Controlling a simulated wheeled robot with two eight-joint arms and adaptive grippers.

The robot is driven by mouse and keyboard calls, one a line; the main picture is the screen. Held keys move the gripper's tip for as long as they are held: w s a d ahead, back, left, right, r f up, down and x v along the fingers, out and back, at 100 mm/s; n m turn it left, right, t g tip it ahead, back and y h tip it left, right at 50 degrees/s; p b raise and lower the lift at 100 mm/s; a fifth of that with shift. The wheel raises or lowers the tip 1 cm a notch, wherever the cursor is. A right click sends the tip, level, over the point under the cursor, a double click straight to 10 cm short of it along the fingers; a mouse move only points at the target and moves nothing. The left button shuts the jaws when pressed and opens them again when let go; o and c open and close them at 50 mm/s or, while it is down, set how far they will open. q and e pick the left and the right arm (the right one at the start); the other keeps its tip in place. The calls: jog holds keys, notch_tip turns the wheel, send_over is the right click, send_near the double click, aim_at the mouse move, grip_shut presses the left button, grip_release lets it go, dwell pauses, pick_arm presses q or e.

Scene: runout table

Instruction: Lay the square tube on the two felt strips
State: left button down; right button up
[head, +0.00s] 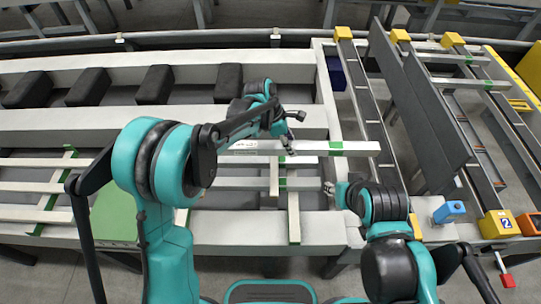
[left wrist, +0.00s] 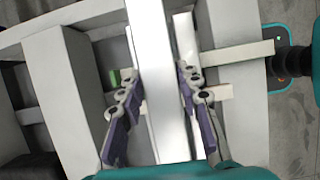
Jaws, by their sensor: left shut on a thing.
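The square tube (head: 360,149) is long and pale, with a green mark towards its right end. My left gripper (head: 287,144) is shut around it, and the tube runs lengthwise between the two fingers (left wrist: 156,85) in the left wrist view. It reaches right, over the table's inner edge. Two long dark strips look like the felt strips: one (head: 362,95) just beyond the tube's right end, another (head: 477,140) further right. I cannot confirm they are felt. My right gripper (head: 331,188) is small and partly hidden, below the tube; its jaws are unclear.
Dark panels (head: 425,100) stand between the strips. Short pale tubes (head: 440,58) lie across the far right side. Several black blocks (head: 153,85) sit at the back left, and more pale bars (head: 35,187) lie at left. A blue block (head: 449,212) is at the front right.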

aim_at(271, 148)
pick_arm(q)
jog(key=a+f, duration=0.1)
jog(key=a, duration=0.1)
jog(key=w+a+f, duration=0.1)
jog(key=a, duration=0.1)
jog(key=a+f+b, duration=0.1)
jog(key=a+f, duration=0.1)
jog(key=shift+w+a, duration=0.25)
jog(key=shift+w, duration=0.05)
jog(key=shift+f+b, duration=0.65)
jog(key=shift+f, duration=1.4)
jog(key=shift+f, duration=0.1)
jog(key=c, duration=1.1)
grip_release()
jog(key=shift+o, duration=0.2)
